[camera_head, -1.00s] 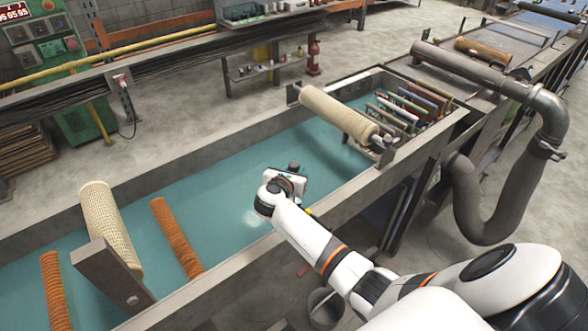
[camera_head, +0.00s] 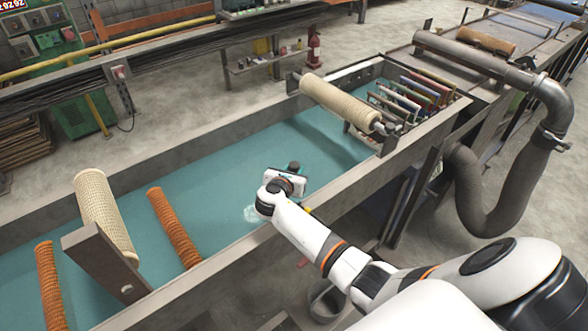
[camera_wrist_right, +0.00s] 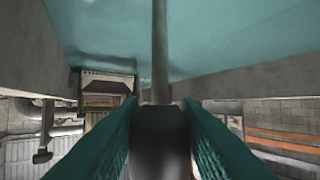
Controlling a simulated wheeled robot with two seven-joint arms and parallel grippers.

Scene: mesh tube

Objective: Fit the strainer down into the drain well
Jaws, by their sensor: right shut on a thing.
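My right gripper (camera_head: 293,168) is over the teal liquid of the long trough, near its front wall; its fingers are hard to make out in the head view. In the right wrist view its two green fingers (camera_wrist_right: 160,135) are shut on a dark grip (camera_wrist_right: 160,145). A thin grey rod (camera_wrist_right: 160,50) runs from this grip toward the teal liquid. This looks like the strainer's handle; the strainer's head is not clearly seen. A pale patch (camera_head: 251,214) shows in the liquid beside my right wrist; I cannot tell what it is. I cannot make out the drain well. My left gripper is out of view.
The trough's front wall (camera_head: 345,192) passes under my right arm. A cream roller (camera_head: 340,103) spans the trough at right, before a rack of coloured slats (camera_head: 415,95). Another cream roller (camera_head: 104,212) and two orange mesh tubes (camera_head: 174,228) are at left. Open liquid lies between.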

